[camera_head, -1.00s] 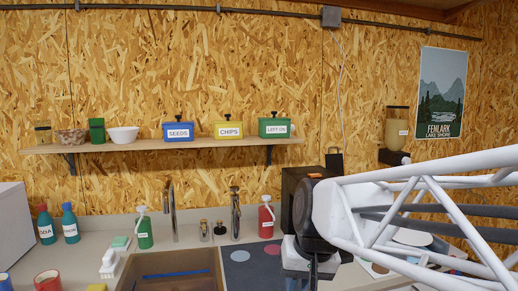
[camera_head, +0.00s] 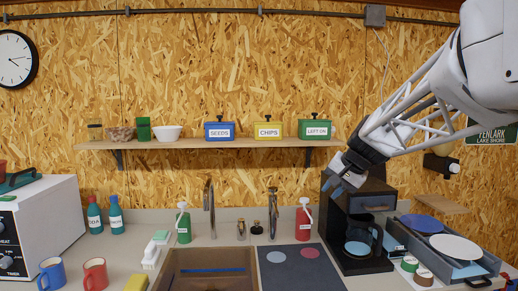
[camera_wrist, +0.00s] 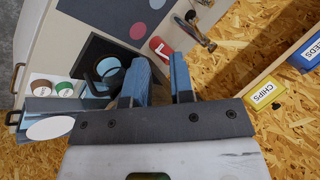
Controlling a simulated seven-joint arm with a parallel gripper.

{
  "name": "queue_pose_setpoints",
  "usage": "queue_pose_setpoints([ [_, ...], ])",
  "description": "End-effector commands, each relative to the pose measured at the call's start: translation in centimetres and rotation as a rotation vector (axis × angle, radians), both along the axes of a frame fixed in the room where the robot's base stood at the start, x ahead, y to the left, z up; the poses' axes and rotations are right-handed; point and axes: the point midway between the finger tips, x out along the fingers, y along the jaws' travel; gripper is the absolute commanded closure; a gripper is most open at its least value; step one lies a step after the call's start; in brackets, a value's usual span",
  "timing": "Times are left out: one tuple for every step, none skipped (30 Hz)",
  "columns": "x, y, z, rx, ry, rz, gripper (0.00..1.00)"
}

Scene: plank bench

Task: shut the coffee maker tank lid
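The black coffee maker (camera_head: 376,203) stands on the counter at the right, with a dark glass carafe (camera_head: 358,238) in its front bay. The carafe also shows in the wrist view (camera_wrist: 108,70), beyond the left finger. My gripper (camera_head: 343,183) is at the top left of the coffee maker in the head view, fingers pointing down. In the wrist view its two blue fingers (camera_wrist: 161,82) are apart with nothing held between them. I cannot make out the tank lid now; my gripper and wrist cover part of the machine's top. Contact with the machine cannot be told.
A red bottle (camera_head: 303,220) and a dark mat (camera_head: 296,268) are left of the coffee maker. A rack (camera_head: 462,268) with plates is close on its right. The shelf (camera_head: 222,144) with labelled tubs is above left. A sink (camera_head: 208,270) lies left of the mat.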

Motion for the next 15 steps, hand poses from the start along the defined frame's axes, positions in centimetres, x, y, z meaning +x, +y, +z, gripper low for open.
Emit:
queue_pose_setpoints([
  [1.4, -0.8, 0.2, 0.016, -0.005, -0.015, 0.78],
  [2.1, -1.1, 0.5, 0.028, -0.011, -0.023, 0.78],
  [3.1, -1.7, 0.7, 0.042, -0.016, -0.035, 0.78],
  [3.9, -2.1, 1.0, 0.054, -0.021, -0.044, 0.78],
  [4.6, -2.4, 1.2, 0.064, -0.026, -0.052, 0.78],
  [5.6, -3.0, 1.4, 0.080, -0.032, -0.064, 0.78],
  [6.3, -3.4, 1.6, 0.090, -0.037, -0.072, 0.78],
  [7.1, -3.9, 1.7, 0.101, -0.041, -0.081, 0.78],
  [8.0, -4.5, 1.9, 0.115, -0.048, -0.093, 0.78],
  [8.8, -4.9, 2.1, 0.126, -0.053, -0.101, 0.78],
  [9.5, -5.4, 2.2, 0.138, -0.057, -0.109, 0.78],
  [10.4, -6.0, 2.5, 0.151, -0.066, -0.120, 0.78],
  [11.2, -6.5, 2.6, 0.163, -0.069, -0.129, 0.78],
  [11.9, -7.0, 2.7, 0.173, -0.076, -0.137, 0.78],
  [12.8, -7.7, 3.0, 0.187, -0.083, -0.148, 0.78],
])
